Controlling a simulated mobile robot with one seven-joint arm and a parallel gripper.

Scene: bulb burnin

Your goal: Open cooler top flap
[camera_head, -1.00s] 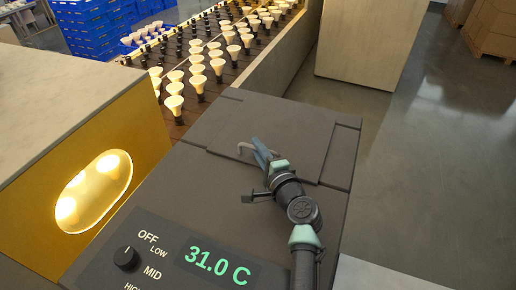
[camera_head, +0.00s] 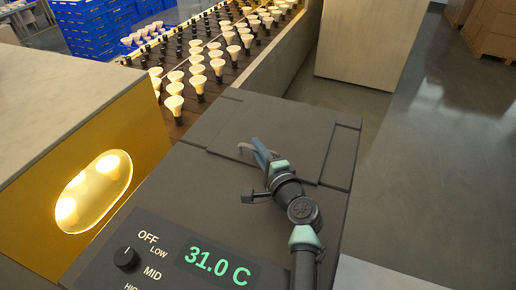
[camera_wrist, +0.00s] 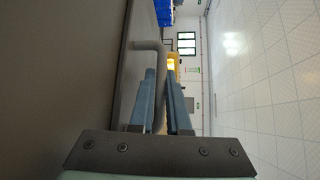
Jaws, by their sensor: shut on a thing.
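The cooler (camera_head: 180,190) is a dark grey box with a flat top, a dial and a green "31.0 C" readout. Its top flap (camera_head: 302,130) is a dark panel in the upper surface and lies flat, flush or nearly so. A grey bent handle (camera_head: 245,149) stands on the flap; it also shows in the wrist view (camera_wrist: 149,46). My gripper (camera_head: 262,150) is at the handle, its blue fingers shut on it.
A conveyor (camera_head: 225,70) with several rows of bulbs runs behind the cooler. A yellow housing (camera_head: 110,150) with a lit window and a pale top stands at the left. Blue crates (camera_head: 90,25) stand at the back left. Open floor (camera_head: 435,150) lies to the right.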

